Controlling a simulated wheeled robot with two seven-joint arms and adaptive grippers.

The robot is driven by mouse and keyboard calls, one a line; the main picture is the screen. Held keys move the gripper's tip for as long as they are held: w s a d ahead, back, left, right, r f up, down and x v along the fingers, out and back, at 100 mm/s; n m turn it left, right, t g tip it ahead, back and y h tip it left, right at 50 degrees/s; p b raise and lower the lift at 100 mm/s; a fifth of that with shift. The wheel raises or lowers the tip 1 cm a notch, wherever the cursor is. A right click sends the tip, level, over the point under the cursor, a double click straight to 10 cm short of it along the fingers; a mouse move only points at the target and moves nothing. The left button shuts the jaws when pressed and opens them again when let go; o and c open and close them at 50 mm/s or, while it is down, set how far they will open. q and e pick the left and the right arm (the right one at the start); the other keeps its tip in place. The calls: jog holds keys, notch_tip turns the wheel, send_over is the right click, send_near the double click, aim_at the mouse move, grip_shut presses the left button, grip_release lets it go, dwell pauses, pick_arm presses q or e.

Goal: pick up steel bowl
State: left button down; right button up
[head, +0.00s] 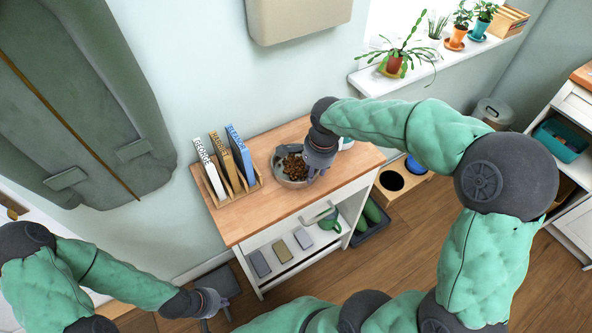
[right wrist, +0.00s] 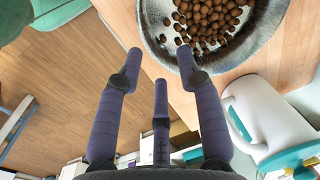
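The steel bowl (head: 283,180) stands on the wooden top of a small cart, filled with brown kibble. In the right wrist view the bowl (right wrist: 252,48) is at the top right, cut off by the frame edge. My right gripper (head: 313,176) is at the bowl's right side in the head view and hides part of it. In the right wrist view its fingers (right wrist: 160,70) are spread with nothing between them. One fingertip overlaps the bowl's rim; I cannot tell if it touches. My left gripper (head: 216,314) is low at the bottom left, fingers apart and empty, away from the bowl.
A white and teal container (right wrist: 265,120) stands close beside the bowl. The cart's wooden top (head: 258,228) is clear at the front. A windowsill (head: 440,58) holds potted plants.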

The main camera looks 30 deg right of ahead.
jog(key=shift+s+f+b, duration=0.1)
jog(key=shift+f+b, duration=0.25)
jog(key=shift+f, duration=0.3)
jog(key=f, duration=0.1)
jog(key=f+b, duration=0.2)
jog(key=f, duration=0.1)
jog(key=shift+w+a, duration=0.1)
jog(key=shift+w, duration=0.15)
jog(key=shift+r, duration=0.1)
grip_shut()
